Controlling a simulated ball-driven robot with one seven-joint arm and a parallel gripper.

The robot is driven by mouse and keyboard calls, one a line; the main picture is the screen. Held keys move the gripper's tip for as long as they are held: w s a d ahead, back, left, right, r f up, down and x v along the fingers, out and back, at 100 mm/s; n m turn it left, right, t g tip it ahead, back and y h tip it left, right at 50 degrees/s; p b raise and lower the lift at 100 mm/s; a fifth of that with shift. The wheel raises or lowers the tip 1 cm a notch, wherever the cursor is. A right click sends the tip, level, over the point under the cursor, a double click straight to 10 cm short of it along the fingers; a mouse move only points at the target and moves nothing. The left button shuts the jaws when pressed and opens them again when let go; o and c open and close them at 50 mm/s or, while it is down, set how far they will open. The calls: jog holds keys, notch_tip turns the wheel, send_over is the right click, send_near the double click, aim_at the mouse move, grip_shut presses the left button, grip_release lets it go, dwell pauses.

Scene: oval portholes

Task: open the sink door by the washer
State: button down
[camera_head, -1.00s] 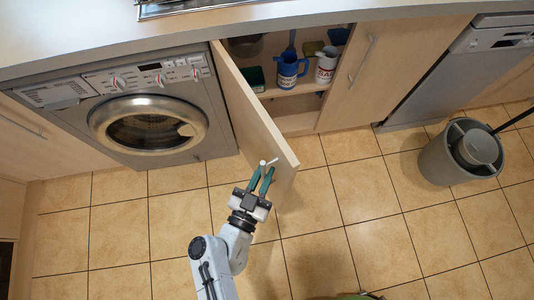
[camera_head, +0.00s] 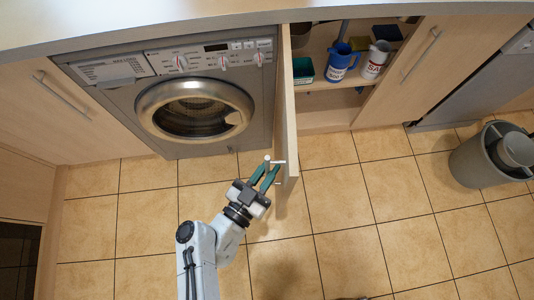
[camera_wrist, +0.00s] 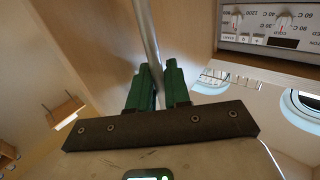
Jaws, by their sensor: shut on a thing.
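The sink door (camera_head: 289,110) stands wide open beside the washer, seen almost edge-on in the head view. Its metal bar handle (camera_head: 268,164) is on the side facing the washer. My gripper (camera_head: 265,175) is shut on the handle near the door's free edge. In the wrist view, the green fingers of my gripper (camera_wrist: 157,85) close around the silver handle bar (camera_wrist: 147,35). The washer (camera_head: 195,105) is left of the door, with its round window shut.
The open cupboard shelf holds a blue jug (camera_head: 340,62), a white canister (camera_head: 375,60) and a green box (camera_head: 303,70). A grey bucket (camera_head: 470,165) stands on the floor at right. The tiled floor (camera_head: 350,220) between is clear.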

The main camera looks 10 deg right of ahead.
jog(key=shift+f, duration=0.1)
jog(key=c, duration=1.3)
grip_release()
jog(key=b+v, duration=0.1)
jog(key=v, duration=0.9)
jog(key=shift+s+a+b, duration=0.25)
jog(key=shift+s+b, duration=0.05)
